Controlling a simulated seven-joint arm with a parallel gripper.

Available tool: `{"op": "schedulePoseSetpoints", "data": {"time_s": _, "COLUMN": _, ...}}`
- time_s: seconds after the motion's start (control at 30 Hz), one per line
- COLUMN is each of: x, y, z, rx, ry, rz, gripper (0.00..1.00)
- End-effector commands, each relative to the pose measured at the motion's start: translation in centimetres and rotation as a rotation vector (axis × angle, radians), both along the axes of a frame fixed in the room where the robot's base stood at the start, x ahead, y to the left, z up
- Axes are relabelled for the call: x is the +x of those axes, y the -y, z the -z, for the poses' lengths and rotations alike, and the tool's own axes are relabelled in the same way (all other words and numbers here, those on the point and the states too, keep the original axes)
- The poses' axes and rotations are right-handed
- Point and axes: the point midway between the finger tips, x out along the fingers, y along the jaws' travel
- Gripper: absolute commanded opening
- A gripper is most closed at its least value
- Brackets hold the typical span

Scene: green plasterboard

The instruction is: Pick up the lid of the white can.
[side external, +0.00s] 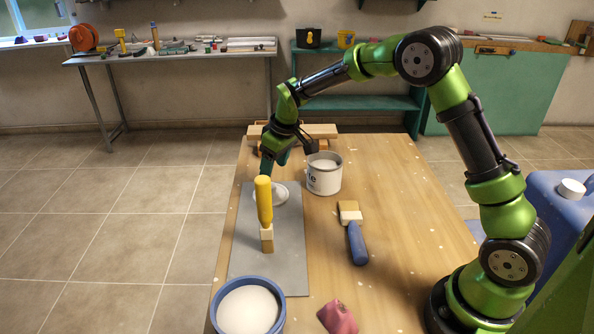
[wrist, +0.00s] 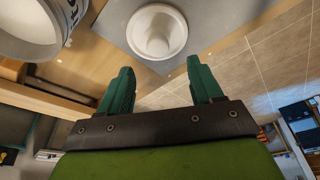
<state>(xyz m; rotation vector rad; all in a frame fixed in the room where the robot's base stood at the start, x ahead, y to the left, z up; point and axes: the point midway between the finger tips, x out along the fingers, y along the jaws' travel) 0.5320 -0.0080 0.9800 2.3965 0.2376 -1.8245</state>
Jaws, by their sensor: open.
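The white lid (side external: 278,190) with a raised knob lies on the grey sheet (side external: 252,260), left of the white can. In the side view a yellow-handled tool hides part of it. The lid also shows knob up in the wrist view (wrist: 157,36), just beyond my fingertips. The open white can (side external: 324,178) stands upright on the table to the right of the lid; its edge fills the wrist view's upper left corner (wrist: 28,32). My gripper (wrist: 160,65) is open with nothing between its teal fingers. In the side view my gripper (side external: 284,158) is above and behind the lid.
The upright yellow-handled tool (side external: 264,205) stands in front of the lid. A brush with a blue handle (side external: 357,243) lies to the right. A blue-rimmed tub (side external: 248,309) and a red object (side external: 338,317) are nearer. Wooden pieces (side external: 322,131) lie at the far edge.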

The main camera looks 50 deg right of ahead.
Motion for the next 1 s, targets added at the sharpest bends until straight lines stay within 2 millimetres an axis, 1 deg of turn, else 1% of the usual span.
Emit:
{"op": "schedulePoseSetpoints", "data": {"time_s": 0.03, "x": 0.2, "y": -0.1, "z": 0.8, "rx": 0.001, "ry": -0.001, "rz": 0.0, "gripper": 0.65}}
{"op": "schedulePoseSetpoints", "data": {"time_s": 0.27, "x": 0.5, "y": -0.1, "z": 2.3, "rx": 0.001, "ry": -0.001, "rz": 0.002, "gripper": 0.65}}
{"op": "schedulePoseSetpoints", "data": {"time_s": 0.4, "x": 0.9, "y": 0.0, "z": 4.4, "rx": 0.001, "ry": -0.002, "rz": 0.002, "gripper": 0.65}}
{"op": "schedulePoseSetpoints", "data": {"time_s": 0.53, "x": 1.4, "y": 0.0, "z": 6.1, "rx": 0.0, "ry": 0.0, "rz": 0.001, "gripper": 0.65}}
{"op": "schedulePoseSetpoints", "data": {"time_s": 0.67, "x": 1.6, "y": -0.1, "z": 6.7, "rx": 0.001, "ry": 0.002, "rz": 0.001, "gripper": 0.65}}
{"op": "schedulePoseSetpoints", "data": {"time_s": 0.87, "x": 1.6, "y": -0.1, "z": 6.8, "rx": 0.001, "ry": 0.002, "rz": 0.002, "gripper": 0.65}}
{"op": "schedulePoseSetpoints", "data": {"time_s": 0.97, "x": 1.6, "y": -0.1, "z": 6.7, "rx": 0.001, "ry": 0.002, "rz": 0.002, "gripper": 0.51}}
{"op": "schedulePoseSetpoints", "data": {"time_s": 1.0, "x": 1.6, "y": -0.1, "z": 6.7, "rx": 0.001, "ry": 0.002, "rz": 0.001, "gripper": 0.45}}
